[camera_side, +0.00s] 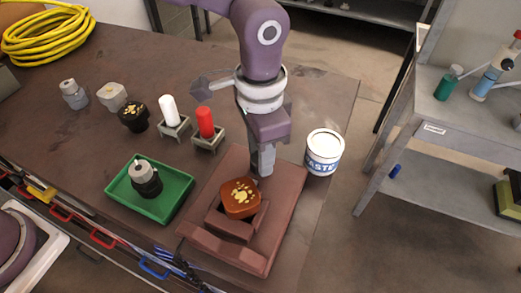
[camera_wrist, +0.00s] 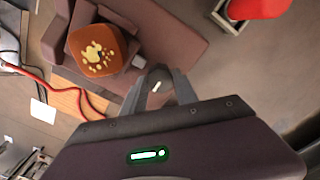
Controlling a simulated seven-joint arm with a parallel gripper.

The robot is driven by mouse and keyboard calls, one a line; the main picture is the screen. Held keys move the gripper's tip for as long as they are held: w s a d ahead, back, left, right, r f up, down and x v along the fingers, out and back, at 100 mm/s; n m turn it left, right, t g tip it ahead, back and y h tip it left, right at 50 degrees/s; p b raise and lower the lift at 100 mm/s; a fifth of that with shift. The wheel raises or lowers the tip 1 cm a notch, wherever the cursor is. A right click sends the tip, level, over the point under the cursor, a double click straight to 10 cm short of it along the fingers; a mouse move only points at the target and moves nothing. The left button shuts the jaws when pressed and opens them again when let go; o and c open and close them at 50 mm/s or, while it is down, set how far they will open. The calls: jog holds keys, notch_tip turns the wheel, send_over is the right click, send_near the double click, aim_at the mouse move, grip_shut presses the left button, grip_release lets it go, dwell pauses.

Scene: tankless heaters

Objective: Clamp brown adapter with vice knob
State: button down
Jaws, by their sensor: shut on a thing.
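The brown adapter (camera_side: 240,197), orange-brown with a yellow paw-like mark on top, sits between the jaws of the reddish-brown vice (camera_side: 226,248). In the wrist view the adapter (camera_wrist: 97,49) is at upper left, in the vice (camera_wrist: 165,40). My gripper (camera_side: 262,170) points down at the far end of the vice, just behind the adapter. In the wrist view its fingers (camera_wrist: 157,86) are close together, shut on the vice knob, which they mostly hide. I cannot tell how tightly the vice jaws press on the adapter.
A white labelled tub (camera_side: 324,152) stands right of the vice. A green tray (camera_side: 118,187) with a black-and-grey part is at left. White (camera_side: 169,110) and red (camera_side: 205,122) pieces in holders stand behind. Several adapters and a yellow hose (camera_side: 48,35) are farther left.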

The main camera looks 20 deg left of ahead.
jog(key=shift+m, duration=1.3)
jog(key=c, duration=0.9)
grip_release()
jog(key=shift+c, duration=0.2)
jog(key=shift+r, duration=0.1)
notch_tip(320, 180, up, 7)
